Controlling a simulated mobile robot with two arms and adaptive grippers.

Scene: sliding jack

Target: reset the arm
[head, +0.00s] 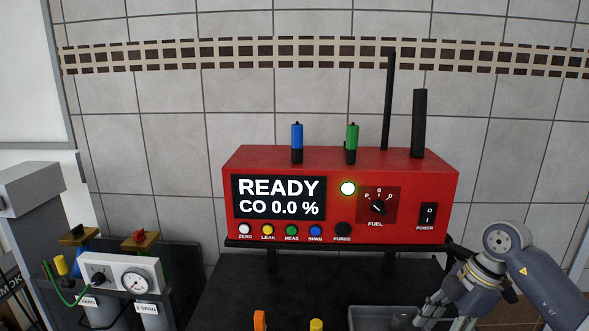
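My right arm comes in from the right. Its gripper (444,318) points down at the bottom right, over or beside the right end of a grey tray (368,313). Its fingers look spread apart with nothing seen between them, though the bottom edge of the picture cuts off the lower parts. My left arm and gripper are not in view.
At left are a gauge panel (118,277), two labelled cylinders and a grey cabinet (35,205). Orange (260,320) and yellow (316,324) tops show at the bottom.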

